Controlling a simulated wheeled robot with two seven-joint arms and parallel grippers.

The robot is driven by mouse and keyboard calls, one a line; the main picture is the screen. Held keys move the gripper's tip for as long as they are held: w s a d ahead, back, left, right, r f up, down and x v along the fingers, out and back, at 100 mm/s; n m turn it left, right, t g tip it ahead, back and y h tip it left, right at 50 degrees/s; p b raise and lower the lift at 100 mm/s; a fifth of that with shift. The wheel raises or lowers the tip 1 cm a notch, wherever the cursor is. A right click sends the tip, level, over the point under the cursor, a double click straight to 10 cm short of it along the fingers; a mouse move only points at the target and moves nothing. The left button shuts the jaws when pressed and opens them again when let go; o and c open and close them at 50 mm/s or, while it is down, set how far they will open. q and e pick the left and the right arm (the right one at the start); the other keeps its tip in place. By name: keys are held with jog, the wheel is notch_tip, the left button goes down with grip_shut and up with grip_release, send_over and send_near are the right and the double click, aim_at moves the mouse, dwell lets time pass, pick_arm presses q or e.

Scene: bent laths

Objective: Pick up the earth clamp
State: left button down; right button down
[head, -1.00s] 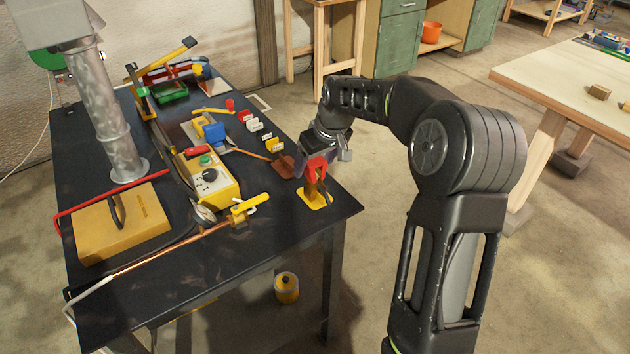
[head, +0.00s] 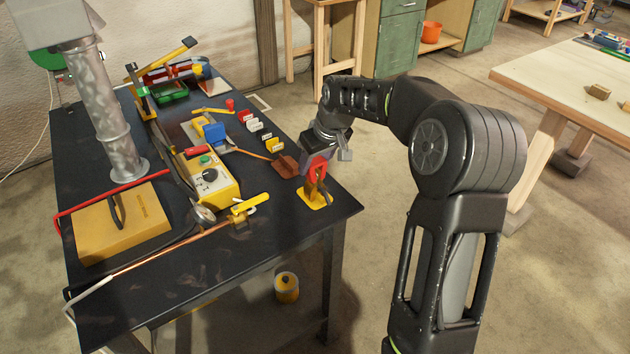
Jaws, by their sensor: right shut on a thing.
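A red clamp (head: 317,170), which I take to be the earth clamp, stands upright at a yellow base plate (head: 312,201) near the table's right corner. My right gripper (head: 319,160) is shut on its red upper part from above. The clamp's lower end is dark and small, and I cannot tell whether it touches the plate. The fingertips are partly hidden by the wrist and the clamp. My left gripper is not in view.
Free floor lies right of the table.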

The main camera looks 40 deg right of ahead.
jog(key=shift+r, duration=0.15)
dwell(0.4)
notch_tip(320, 180, up, 10)
jog(key=shift+f+b, duration=0.1)
jog(key=shift+b, duration=0.2)
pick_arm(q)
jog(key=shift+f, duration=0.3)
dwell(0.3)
